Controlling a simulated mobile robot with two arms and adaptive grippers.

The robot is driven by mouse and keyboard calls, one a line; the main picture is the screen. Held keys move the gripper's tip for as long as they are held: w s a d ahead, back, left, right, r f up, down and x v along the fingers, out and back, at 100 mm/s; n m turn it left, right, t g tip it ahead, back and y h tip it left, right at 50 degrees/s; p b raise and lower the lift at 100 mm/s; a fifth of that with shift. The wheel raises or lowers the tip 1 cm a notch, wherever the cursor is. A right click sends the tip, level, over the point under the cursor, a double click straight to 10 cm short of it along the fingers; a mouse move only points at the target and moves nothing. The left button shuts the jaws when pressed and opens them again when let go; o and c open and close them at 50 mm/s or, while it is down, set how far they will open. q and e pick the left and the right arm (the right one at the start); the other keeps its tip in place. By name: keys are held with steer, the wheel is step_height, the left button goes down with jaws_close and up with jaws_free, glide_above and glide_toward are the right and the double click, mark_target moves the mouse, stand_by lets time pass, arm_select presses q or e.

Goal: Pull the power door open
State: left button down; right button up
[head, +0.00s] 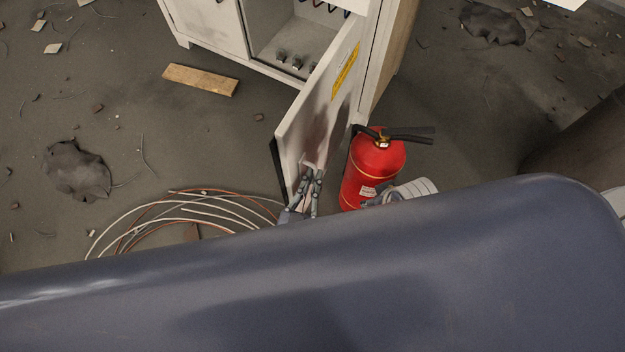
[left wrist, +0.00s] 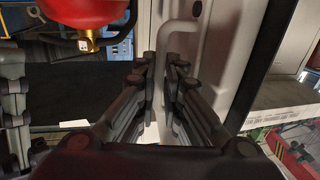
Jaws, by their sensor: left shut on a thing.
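The power door (head: 318,108) is a white panel with a yellow label and dark smudges. It stands swung out from the white cabinet (head: 262,42), whose inside shows. My left gripper (head: 311,178) is at the door's lower outer part, shut on its handle. In the left wrist view the two fingers (left wrist: 166,72) close around the pale handle bar (left wrist: 193,42) in front of the door panel (left wrist: 226,62). A grey, jointed part beside the fire extinguisher looks like my right gripper (head: 378,196); its fingers are too small to read.
A red fire extinguisher (head: 371,168) stands just right of the door; it also shows in the left wrist view (left wrist: 85,14). Coiled cables (head: 175,215) lie left of the gripper. A wooden plank (head: 201,80) and debris lie on the floor left of the door.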

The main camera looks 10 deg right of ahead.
arm_select(q)
steer(key=shift+w+d+r, duration=0.15)
steer(key=shift+w+r, duration=0.15)
steer(key=shift+w, duration=0.05)
steer(key=c, duration=1.8)
jaws_free()
steer(key=shift+o, duration=0.5)
steer(key=shift+f, duration=0.25)
steer(key=shift+s, duration=0.3)
steer(key=v, duration=1.1)
steer(key=shift+s+a, duration=0.2)
steer(key=shift+a, duration=0.05)
